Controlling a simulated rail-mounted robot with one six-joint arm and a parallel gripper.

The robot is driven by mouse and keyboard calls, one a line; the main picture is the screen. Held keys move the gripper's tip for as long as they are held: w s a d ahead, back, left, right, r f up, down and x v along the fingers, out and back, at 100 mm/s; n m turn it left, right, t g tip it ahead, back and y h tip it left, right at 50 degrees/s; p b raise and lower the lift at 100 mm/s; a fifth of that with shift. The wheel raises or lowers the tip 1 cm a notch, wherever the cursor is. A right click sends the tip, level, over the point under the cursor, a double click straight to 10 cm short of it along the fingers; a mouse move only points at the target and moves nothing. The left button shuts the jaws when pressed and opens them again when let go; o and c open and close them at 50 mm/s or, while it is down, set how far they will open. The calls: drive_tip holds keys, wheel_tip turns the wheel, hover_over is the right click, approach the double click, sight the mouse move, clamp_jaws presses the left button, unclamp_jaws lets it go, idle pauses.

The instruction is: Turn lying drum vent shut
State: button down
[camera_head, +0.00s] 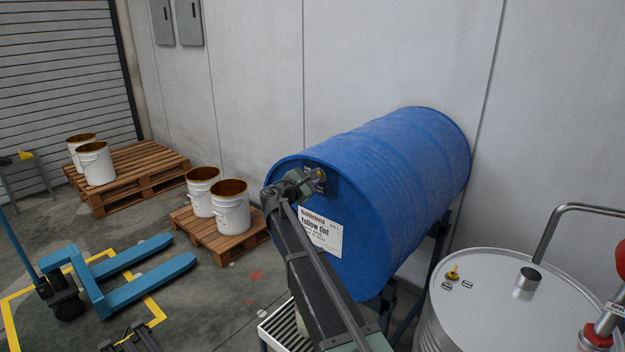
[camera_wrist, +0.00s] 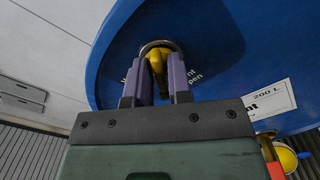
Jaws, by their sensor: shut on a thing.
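The blue drum (camera_head: 400,180) lies on its side on a dark stand, its flat end facing me. The yellow vent (camera_wrist: 157,62) sits near the top of that end; in the head view it is mostly hidden behind my gripper (camera_head: 314,178). In the wrist view my gripper (camera_wrist: 155,78) has its two purple fingers on either side of the vent, shut on it. Small print on the drum beside the vent is partly covered; "open" can be read. The vent's exact turn angle cannot be told.
A white label (camera_head: 321,232) is on the drum end. A yellow tap (camera_wrist: 286,158) shows lower right in the wrist view. A steel drum (camera_head: 500,300) with a bent pipe stands at right. Pallets (camera_head: 150,172) with white pails and a blue pallet jack (camera_head: 130,275) are at left.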

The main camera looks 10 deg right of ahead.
drive_tip(key=m, duration=1)
drive_tip(key=shift+s+f, duration=0.1)
drive_tip(key=shift+f, duration=0.2)
drive_tip(key=shift+m, duration=0.4)
drive_tip(key=c, duration=1.2)
unclamp_jaws()
drive_tip(key=v, duration=1)
drive_tip(key=shift+s+a, duration=0.2)
drive_tip(key=shift+a, duration=0.1)
